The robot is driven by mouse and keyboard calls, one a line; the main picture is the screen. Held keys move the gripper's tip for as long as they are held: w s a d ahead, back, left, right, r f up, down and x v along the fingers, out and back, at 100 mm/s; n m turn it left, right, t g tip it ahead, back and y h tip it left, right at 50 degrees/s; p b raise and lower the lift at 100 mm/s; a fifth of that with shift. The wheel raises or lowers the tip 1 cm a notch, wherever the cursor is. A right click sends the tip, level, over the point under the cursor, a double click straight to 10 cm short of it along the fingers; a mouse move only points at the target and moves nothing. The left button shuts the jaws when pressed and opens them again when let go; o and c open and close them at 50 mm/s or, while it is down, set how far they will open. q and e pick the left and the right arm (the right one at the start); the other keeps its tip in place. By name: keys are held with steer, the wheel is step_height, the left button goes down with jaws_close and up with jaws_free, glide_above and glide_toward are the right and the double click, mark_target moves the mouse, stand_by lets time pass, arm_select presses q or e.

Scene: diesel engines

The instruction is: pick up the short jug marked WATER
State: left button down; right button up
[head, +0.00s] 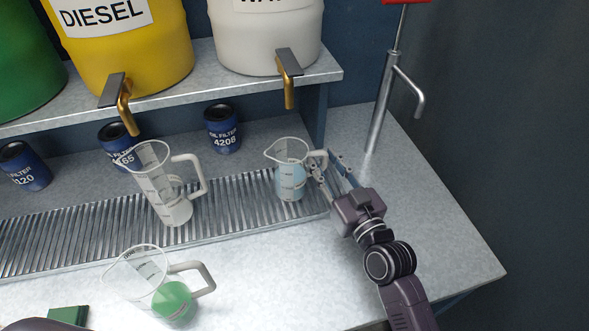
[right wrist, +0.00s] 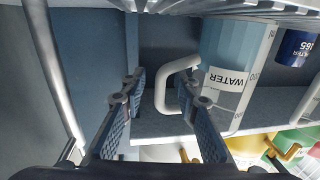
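The short jug marked WATER (head: 290,181) is clear with bluish liquid and stands upright on the right end of the drip grate. Its label (right wrist: 228,82) shows upside down in the right wrist view. Its pale handle (right wrist: 162,88) points right in the head view, toward my right gripper (head: 329,168). In the right wrist view my right gripper (right wrist: 164,98) is open, its fingers apart, with the handle between or just beyond the fingertips. I cannot tell if a finger touches it. My left gripper is not in view.
A taller jug (head: 163,190) stands on the grate (head: 70,232), left of the short one. A jug with green liquid (head: 172,301) is nearer on the counter. Blue oil filters (head: 223,130) stand behind. A tap (head: 289,80) overhangs, and a metal post (head: 380,110) rises at right.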

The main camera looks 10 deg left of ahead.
jaws_close()
steer(key=shift+r, duration=0.2)
stand_by(0.4)
